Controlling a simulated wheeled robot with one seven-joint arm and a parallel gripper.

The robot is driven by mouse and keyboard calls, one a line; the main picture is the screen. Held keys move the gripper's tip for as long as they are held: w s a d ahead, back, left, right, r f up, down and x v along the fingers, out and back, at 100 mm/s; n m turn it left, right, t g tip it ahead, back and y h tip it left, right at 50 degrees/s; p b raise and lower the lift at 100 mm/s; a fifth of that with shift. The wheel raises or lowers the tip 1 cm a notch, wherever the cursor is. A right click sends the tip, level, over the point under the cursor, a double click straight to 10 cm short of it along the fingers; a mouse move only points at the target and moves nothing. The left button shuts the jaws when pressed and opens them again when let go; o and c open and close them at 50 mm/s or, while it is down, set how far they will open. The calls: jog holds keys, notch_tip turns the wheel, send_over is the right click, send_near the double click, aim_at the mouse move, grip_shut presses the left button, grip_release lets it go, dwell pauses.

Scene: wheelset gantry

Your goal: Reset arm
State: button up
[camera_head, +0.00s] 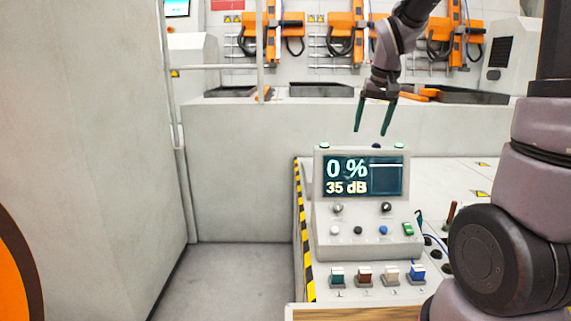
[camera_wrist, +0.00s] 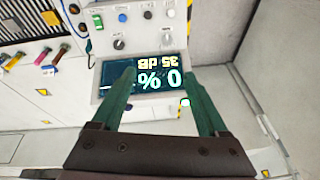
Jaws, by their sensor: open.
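My gripper (camera_head: 375,115) hangs in the air above and behind the control box, with its two green fingers apart and nothing between them. In the wrist view my gripper (camera_wrist: 160,90) shows open fingers at either side of the box's screen. The grey control box (camera_head: 362,236) stands on the bench, its screen (camera_head: 363,176) reading 0 % and 35 dB. In the wrist view the screen (camera_wrist: 155,72) appears upside down. My arm comes down from the top of the head view.
Coloured switches (camera_head: 376,276) sit in front of the box. A yellow-black striped edge (camera_head: 304,235) runs along the bench's left side. A grey wall (camera_head: 240,165) and a metal railing (camera_head: 215,68) lie behind. Orange machines (camera_head: 345,35) stand at the back. The floor (camera_head: 225,277) at left is clear.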

jog(key=s+r+m+t, duration=0.1)
jog(key=s+r, duration=0.3)
jog(key=s, duration=0.6)
jog(key=s+d+r+m+t+y, duration=0.1)
jog(key=s+r, duration=0.3)
jog(key=s, duration=0.6)
jog(key=shift+s+d+t, duration=0.3)
jog(key=shift+t, duration=0.4)
